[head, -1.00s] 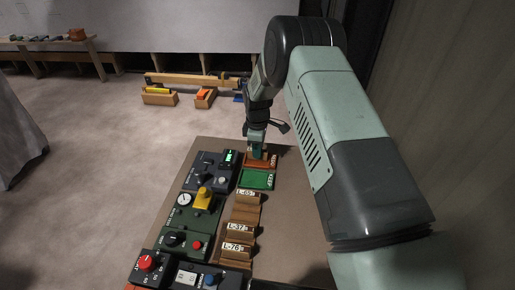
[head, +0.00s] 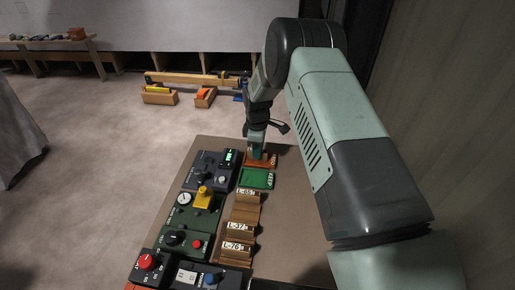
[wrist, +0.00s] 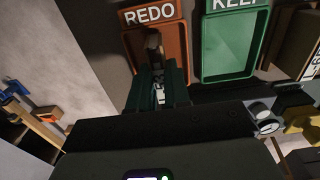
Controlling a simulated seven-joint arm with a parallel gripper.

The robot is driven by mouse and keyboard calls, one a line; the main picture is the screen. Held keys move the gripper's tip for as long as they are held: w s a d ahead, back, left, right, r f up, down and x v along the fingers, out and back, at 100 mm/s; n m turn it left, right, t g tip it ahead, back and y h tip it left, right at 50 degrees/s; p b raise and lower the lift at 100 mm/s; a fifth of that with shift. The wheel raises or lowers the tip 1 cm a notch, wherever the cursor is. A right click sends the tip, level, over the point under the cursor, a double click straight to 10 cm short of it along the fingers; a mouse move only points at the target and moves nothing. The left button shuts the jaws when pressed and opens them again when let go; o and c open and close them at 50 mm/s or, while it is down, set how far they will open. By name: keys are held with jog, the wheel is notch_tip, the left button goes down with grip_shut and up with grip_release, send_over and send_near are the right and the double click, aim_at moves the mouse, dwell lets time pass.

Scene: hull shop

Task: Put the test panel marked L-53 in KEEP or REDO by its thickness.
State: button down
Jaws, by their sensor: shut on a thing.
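My gripper (head: 257,152) is over the orange tray marked REDO (head: 270,161). In the wrist view my gripper (wrist: 158,88) is shut on a narrow dark panel (wrist: 154,45), which stands on edge between the fingers, over the REDO tray (wrist: 176,38). No mark on the panel can be read, and I cannot tell whether it touches the tray floor. The green tray marked KEEP (head: 256,180) is beside REDO, nearer me, and looks empty; it also shows in the wrist view (wrist: 230,50).
Wooden holders with labels (head: 240,228) stand in a row in front of KEEP; L-37 and L-76 seem readable, the far label less clearly. Devices with dials and buttons line the bench's left, including a yellow-topped gauge (head: 203,197) and a lit green display (head: 229,157).

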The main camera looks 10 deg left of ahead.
jog(key=shift+f, duration=0.2)
jog(key=c, duration=1)
grip_release()
jog(key=s+d+r+m+t, duration=0.1)
jog(key=s+d+r+m, duration=0.15)
jog(key=r, duration=1.05)
jog(key=s+d+r+m, duration=0.1)
jog(key=d+r, duration=0.3)
jog(key=r, duration=0.9)
jog(key=s+d+r+m+t, duration=0.2)
jog(key=s+d+r+m, duration=0.35)
jog(key=r, duration=0.55)
jog(key=s+d+r+m+t, duration=0.1)
jog(key=s+d+m, duration=0.3)
jog(key=s, duration=0.9)
jog(key=s+d+r+m+t, duration=0.1)
jog(key=s+d+r+m, duration=0.3)
jog(key=s, duration=0.8)
jog(key=shift+s+d+m+t, duration=0.3)
jog(key=shift+s+d, duration=0.1)
jog(key=shift+d, duration=0.3)
